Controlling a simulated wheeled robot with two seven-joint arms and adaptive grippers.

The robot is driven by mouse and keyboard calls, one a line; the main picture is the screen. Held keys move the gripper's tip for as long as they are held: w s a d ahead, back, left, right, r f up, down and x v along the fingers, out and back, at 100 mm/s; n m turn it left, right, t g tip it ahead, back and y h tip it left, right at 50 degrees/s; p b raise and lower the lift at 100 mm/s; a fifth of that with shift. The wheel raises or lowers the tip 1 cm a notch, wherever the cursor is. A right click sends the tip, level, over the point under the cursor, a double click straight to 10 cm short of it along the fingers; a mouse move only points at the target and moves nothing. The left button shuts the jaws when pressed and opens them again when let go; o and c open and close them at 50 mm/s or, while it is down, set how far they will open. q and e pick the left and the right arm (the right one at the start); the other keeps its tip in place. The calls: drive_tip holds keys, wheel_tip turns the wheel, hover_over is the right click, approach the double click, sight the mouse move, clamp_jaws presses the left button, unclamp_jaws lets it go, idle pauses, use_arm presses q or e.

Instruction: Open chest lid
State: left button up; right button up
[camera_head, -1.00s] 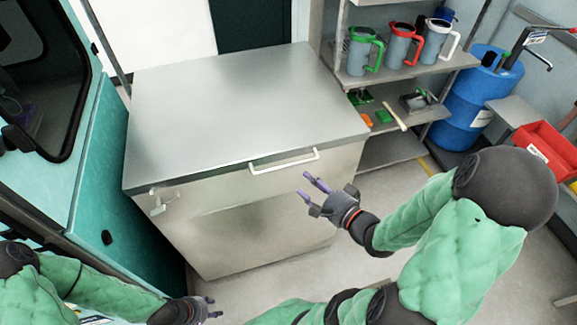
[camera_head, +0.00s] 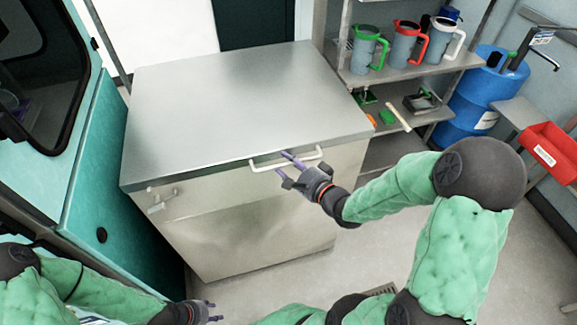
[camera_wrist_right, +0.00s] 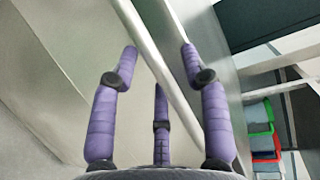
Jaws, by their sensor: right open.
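The metal chest (camera_head: 235,225) stands in the middle of the head view with its flat grey lid (camera_head: 230,100) shut. A pale bar handle (camera_head: 263,166) runs along the lid's front edge. My right gripper (camera_head: 283,163) is open at the handle's front. In the right wrist view the handle (camera_wrist_right: 150,50) passes diagonally between the open purple fingers (camera_wrist_right: 160,60); I cannot tell whether they touch it. My left gripper (camera_head: 213,312) is low at the bottom of the head view, away from the chest; its finger opening is too small to judge.
A shelf (camera_head: 415,70) with green, red and white-handled jugs (camera_head: 405,45) stands right of the chest. A blue drum (camera_head: 475,100) and a red bin (camera_head: 550,152) are further right. A teal cabinet (camera_head: 95,180) stands close on the left. Floor (camera_head: 350,255) is clear in front.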

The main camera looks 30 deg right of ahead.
drive_tip(key=shift+w, duration=0.1)
drive_tip(key=shift+c, duration=0.3)
clamp_jaws()
